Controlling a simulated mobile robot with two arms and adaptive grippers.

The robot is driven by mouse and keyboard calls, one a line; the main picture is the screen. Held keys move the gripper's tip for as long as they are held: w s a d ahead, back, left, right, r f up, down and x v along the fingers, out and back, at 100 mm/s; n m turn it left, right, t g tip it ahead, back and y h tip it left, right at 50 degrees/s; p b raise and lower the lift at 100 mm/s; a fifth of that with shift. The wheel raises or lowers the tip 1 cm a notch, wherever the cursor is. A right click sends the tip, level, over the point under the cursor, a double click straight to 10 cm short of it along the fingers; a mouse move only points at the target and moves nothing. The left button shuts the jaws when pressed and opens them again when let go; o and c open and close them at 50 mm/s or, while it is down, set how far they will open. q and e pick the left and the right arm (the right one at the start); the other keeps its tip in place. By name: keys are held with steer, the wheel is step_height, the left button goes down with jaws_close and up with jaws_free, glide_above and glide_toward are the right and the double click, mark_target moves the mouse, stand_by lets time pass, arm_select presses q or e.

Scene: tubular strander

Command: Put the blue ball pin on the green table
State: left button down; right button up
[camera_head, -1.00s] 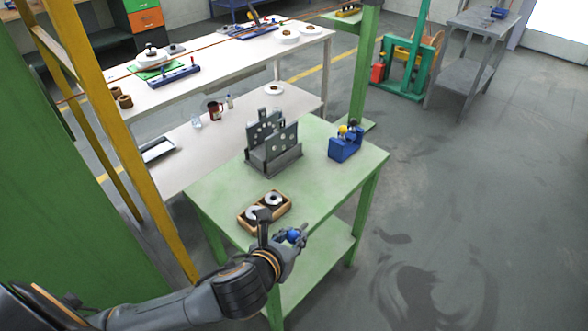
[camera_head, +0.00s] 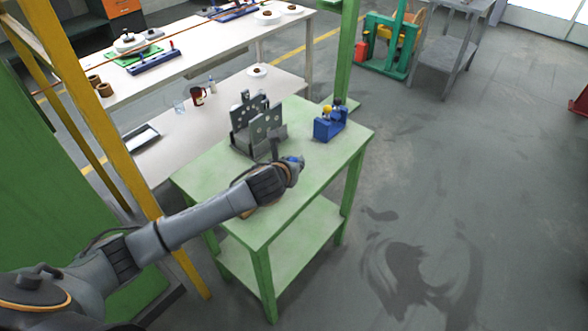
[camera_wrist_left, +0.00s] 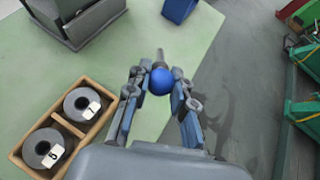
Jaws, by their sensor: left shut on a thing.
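The blue ball pin (camera_wrist_left: 161,80) is between the fingertips of my left gripper (camera_wrist_left: 160,84) in the left wrist view, its grey shank pointing away from the gripper. In the head view my left gripper (camera_head: 293,168) is over the green table (camera_head: 325,158), near its right side, and only a bit of the blue ball (camera_head: 297,160) shows. The gripper is shut on the ball. Whether the pin touches the table top is hard to tell. My right gripper is in neither view.
A grey bracket with holed plates (camera_head: 265,128) and a blue stand (camera_head: 330,123) with a yellow-topped pin are at the back of the table. A wooden box (camera_wrist_left: 62,128) with two numbered spools lies left of the gripper.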

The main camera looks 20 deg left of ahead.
arm_select(q)
steer(key=w+f, duration=0.3)
steer(key=shift+a+f, duration=0.25)
steer(key=shift+a, duration=0.05)
steer(key=shift+f, duration=1.65)
steer(key=c, duration=1.1)
jaws_free()
steer(key=shift+f, duration=0.15)
steer(key=shift+c, duration=0.2)
steer(key=shift+s+r+p, duration=0.3)
steer(key=shift+s+r, duration=0.1)
steer(key=shift+s, duration=0.05)
steer(key=v, duration=1.1)
